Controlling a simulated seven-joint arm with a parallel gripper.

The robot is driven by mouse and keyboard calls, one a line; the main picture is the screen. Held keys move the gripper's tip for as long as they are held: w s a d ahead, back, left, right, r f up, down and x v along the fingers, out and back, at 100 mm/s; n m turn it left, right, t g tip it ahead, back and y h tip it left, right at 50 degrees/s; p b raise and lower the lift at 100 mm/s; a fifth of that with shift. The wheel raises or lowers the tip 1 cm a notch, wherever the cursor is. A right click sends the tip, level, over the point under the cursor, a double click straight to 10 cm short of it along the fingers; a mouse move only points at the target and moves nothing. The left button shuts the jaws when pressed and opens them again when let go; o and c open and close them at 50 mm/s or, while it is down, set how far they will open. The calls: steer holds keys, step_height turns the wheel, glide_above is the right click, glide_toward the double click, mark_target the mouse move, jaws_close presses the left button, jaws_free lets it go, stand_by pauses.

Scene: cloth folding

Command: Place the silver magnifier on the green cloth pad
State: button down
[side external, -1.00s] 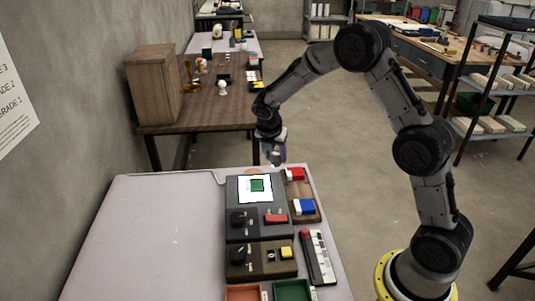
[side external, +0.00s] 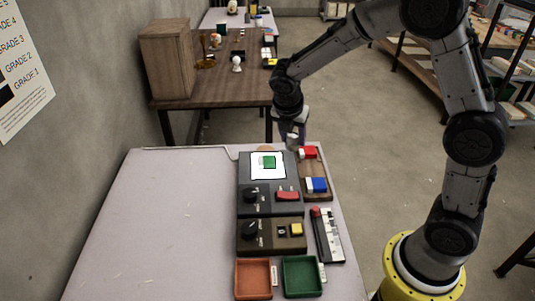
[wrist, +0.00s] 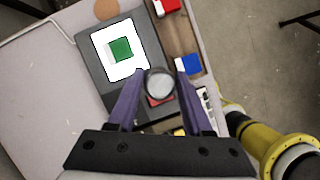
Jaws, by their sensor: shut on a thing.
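The silver magnifier (wrist: 160,83) shows in the wrist view as a round, pale grey disc with a dark rim, between my fingertips. My gripper (side external: 292,141) is shut on it and holds it above the back right of the bench. The gripper (wrist: 158,86) also shows in the wrist view, its purple fingers on either side of the disc. The green cloth pad (wrist: 121,49) looks like a small green square on a white panel. It also shows in the side external view (side external: 268,162), to the lower left of my gripper. Nothing lies on it.
The white panel (wrist: 105,69) is set in a dark grey box (side external: 270,205) with a knob and a red piece. A wooden tray (side external: 314,170) with red and blue blocks is right of it. Orange (side external: 253,278) and green trays (side external: 302,277) are in front. The bench's left side is clear.

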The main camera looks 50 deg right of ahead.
steer(key=w+d+f, duration=0.1)
steer(key=w+f, duration=0.2)
steer(key=w, duration=0.3)
glide_above(269, 157)
steer(key=s+a, duration=0.1)
steer(key=a, duration=0.1)
steer(key=f, duration=0.4)
steer(key=shift+s+d+f, duration=0.15)
steer(key=shift+s+d, duration=0.05)
steer(key=shift+w+d+f, duration=0.1)
steer(key=shift+w+f, duration=0.4)
steer(key=shift+f, duration=1.55)
steer(key=shift+s+f, duration=0.1)
steer(key=shift+f, duration=0.05)
steer(key=shift+c, duration=1.6)
jaws_free()
steer(key=v, duration=1.2)
steer(key=shift+r, duration=0.2)
